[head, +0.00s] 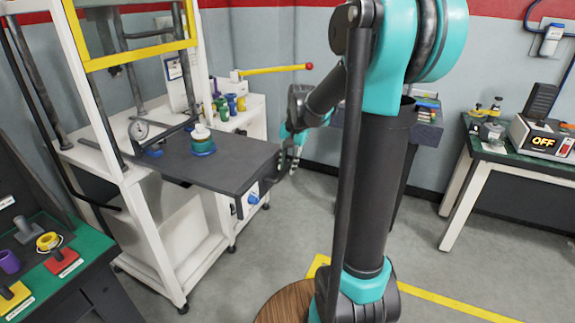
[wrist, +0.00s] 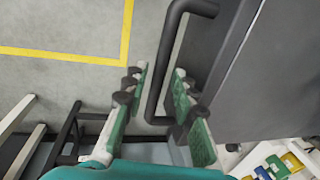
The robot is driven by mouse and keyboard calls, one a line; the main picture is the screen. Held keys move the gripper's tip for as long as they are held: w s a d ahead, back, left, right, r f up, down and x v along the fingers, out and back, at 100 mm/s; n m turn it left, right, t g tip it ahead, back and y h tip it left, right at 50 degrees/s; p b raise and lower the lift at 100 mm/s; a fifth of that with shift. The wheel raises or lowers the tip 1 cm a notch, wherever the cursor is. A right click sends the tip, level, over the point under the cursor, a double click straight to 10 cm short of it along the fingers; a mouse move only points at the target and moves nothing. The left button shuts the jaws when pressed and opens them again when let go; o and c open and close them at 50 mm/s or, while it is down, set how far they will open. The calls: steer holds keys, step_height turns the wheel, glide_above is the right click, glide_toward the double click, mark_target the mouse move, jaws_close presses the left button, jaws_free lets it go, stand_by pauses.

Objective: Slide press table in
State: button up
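The press table (head: 240,160) is a dark grey slab that sticks out to the right from the white press frame (head: 140,215). A blue-green round part with a white top (head: 202,142) stands on it. My gripper (head: 290,158) is at the table's right end. In the wrist view the table (wrist: 262,85) fills the right side, with a dark bar handle (wrist: 165,65) along its edge. My gripper's green-padded fingers (wrist: 160,92) are apart, with the handle between them. A gap shows at the left finger; contact at the right finger cannot be told.
A yellow guard frame (head: 135,60) hangs above the table. A bench with coloured parts (head: 60,262) stands at the lower left. A table with an "OFF" display box (head: 545,138) is at the right. A round wooden top (head: 288,303) is at the bottom. Floor right of the press is clear.

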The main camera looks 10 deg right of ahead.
jaws_close()
steer(key=w+a, duration=0.8)
steer(key=a, duration=0.2)
steer(key=w+a, duration=0.7)
steer(key=a, duration=0.4)
steer(key=w+a, duration=0.8)
steer(key=a, duration=0.3)
steer(key=shift+w+a, duration=0.2)
steer(key=shift+w, duration=0.15)
steer(key=shift+a, duration=0.1)
steer(key=shift+w, duration=0.1)
steer(key=shift+o, duration=1.5)
jaws_free()
steer(key=shift+a, duration=0.1)
